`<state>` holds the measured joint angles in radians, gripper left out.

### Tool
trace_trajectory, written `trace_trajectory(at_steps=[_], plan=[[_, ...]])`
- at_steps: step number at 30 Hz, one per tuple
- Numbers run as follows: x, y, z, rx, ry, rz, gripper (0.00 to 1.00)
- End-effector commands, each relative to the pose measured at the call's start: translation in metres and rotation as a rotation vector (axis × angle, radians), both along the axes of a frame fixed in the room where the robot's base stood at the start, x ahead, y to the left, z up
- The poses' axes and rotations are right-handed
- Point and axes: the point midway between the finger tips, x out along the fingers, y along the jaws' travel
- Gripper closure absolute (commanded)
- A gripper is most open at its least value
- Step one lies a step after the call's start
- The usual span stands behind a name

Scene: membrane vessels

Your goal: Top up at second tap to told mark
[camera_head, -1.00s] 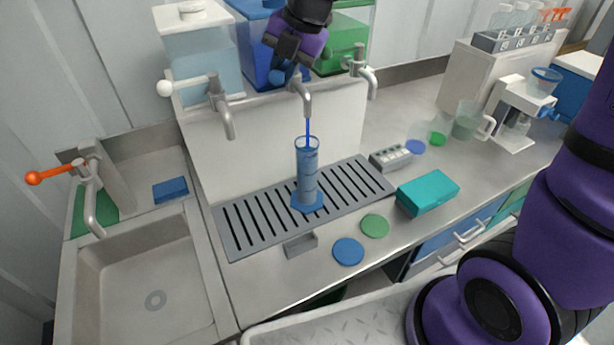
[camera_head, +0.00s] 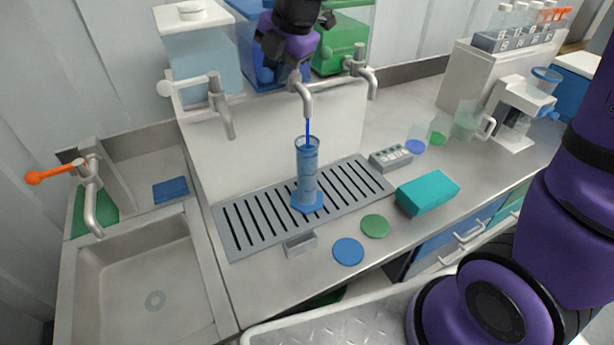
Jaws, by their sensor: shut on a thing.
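The second tap (camera_head: 305,97) is the middle of three, in front of the blue tank (camera_head: 250,32). A thin blue stream (camera_head: 308,128) runs from its spout into a tall clear measuring cylinder (camera_head: 307,165). The cylinder stands upright on its blue foot (camera_head: 307,202) on the slotted drip tray (camera_head: 240,225). It looks blue inside, but its level and marks are too small to read. My gripper (camera_head: 286,62) is above and behind the spout, shut on the second tap's handle, which it mostly hides.
The left tap (camera_head: 222,108) and right tap (camera_head: 366,72) flank the second. A teal box (camera_head: 428,193), a blue disc (camera_head: 348,251) and a green disc (camera_head: 375,226) lie on the counter. A sink (camera_head: 150,270) is at left; a glass jug (camera_head: 466,122) stands at right.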

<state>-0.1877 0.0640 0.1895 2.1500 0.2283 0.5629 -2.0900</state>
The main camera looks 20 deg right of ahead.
Motion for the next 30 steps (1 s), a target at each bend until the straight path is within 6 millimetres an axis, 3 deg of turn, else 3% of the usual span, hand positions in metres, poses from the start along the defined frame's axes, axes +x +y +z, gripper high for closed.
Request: trace_trajectory(at_steps=[30], plan=[[0.020,0.012,0.000,0.000,-0.001,-0.439,1.00]])
